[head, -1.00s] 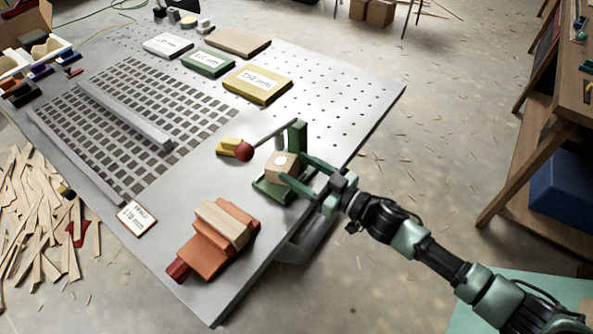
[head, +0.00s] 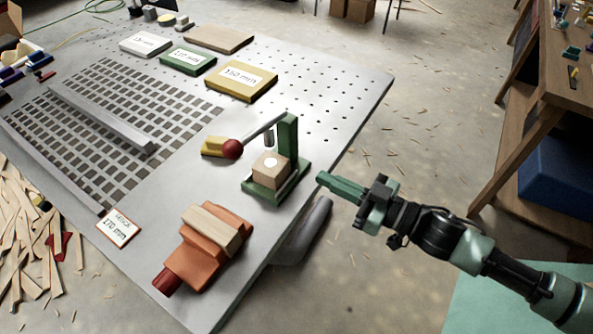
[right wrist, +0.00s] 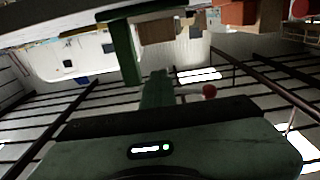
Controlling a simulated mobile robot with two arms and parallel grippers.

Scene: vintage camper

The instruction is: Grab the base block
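A small wooden block (head: 271,168) with a white round mark on top sits on the green base of a press-like fixture (head: 288,135) at the table's right edge. My right gripper (head: 322,180) is beyond that edge, to the right of the block and apart from it. Its green fingers look closed together, with nothing between them. In the right wrist view, the fingers (right wrist: 156,88) point toward the block (right wrist: 157,30), and the picture appears upside down. My left gripper is not in view.
The fixture's lever with a red ball (head: 231,149) reaches left over a yellow piece (head: 213,146). An orange stepped block with a wooden piece on top (head: 213,227) lies nearer. A slotted grid (head: 110,110) and labelled plates (head: 241,80) fill the table's left and back.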

